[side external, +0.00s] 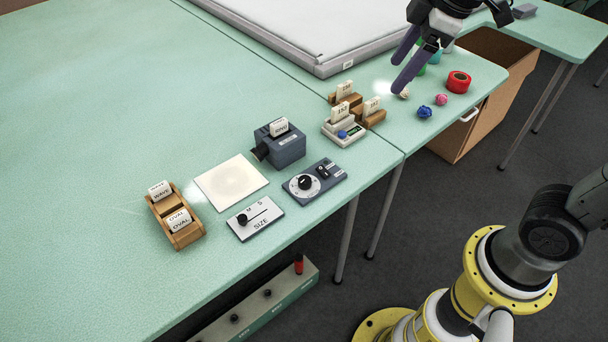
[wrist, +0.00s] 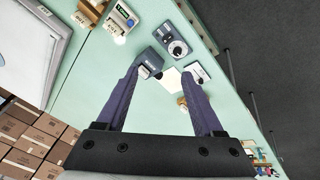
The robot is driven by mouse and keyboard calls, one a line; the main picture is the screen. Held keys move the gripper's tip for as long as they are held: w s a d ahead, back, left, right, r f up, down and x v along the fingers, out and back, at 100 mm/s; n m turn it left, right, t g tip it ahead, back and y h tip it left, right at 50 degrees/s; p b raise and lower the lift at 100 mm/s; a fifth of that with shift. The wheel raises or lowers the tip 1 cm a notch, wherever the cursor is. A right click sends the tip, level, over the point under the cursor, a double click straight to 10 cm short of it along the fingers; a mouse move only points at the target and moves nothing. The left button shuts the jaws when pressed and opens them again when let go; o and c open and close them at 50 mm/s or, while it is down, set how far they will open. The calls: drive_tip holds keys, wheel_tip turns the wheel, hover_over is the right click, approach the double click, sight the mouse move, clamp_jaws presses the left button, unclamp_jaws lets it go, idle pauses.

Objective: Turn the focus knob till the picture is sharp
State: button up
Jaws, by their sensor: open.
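The focus knob (side external: 305,182) is a black round knob on a white dial, set in a dark grey control box (side external: 325,172). It also shows in the wrist view (wrist: 177,49). A blue-grey projector (side external: 283,148) stands behind it with a slide marked RING in its top. A cream sheet (side external: 212,188) lies to the left and bears only a faint, blurred round patch. My gripper (side external: 397,76) is open and empty, raised over the right part of the table, well away from the knob. In the wrist view its two fingers (wrist: 159,73) are spread apart.
A SIZE slider panel (side external: 268,218) lies in front of the sheet. A wooden slide rack (side external: 184,232) stands at left. A small device (side external: 338,134) and wooden slide holders (side external: 371,116) stand between knob and gripper. Yarn balls and red tape (side external: 458,82) lie at right.

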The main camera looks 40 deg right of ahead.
drive_tip(key=w+a+f+n+g, duration=0.1)
drive_tip(key=w+a+f+n, duration=0.15)
drive_tip(key=w, duration=0.35)
drive_tip(key=n+g, duration=0.2)
drive_tip(key=g, duration=0.1)
hover_over(305, 179)
wheel_tip(305, 179, down, 14)
wheel_tip(305, 179, down, 14)
drive_tip(key=shift+r, duration=0.25)
clamp_jaws()
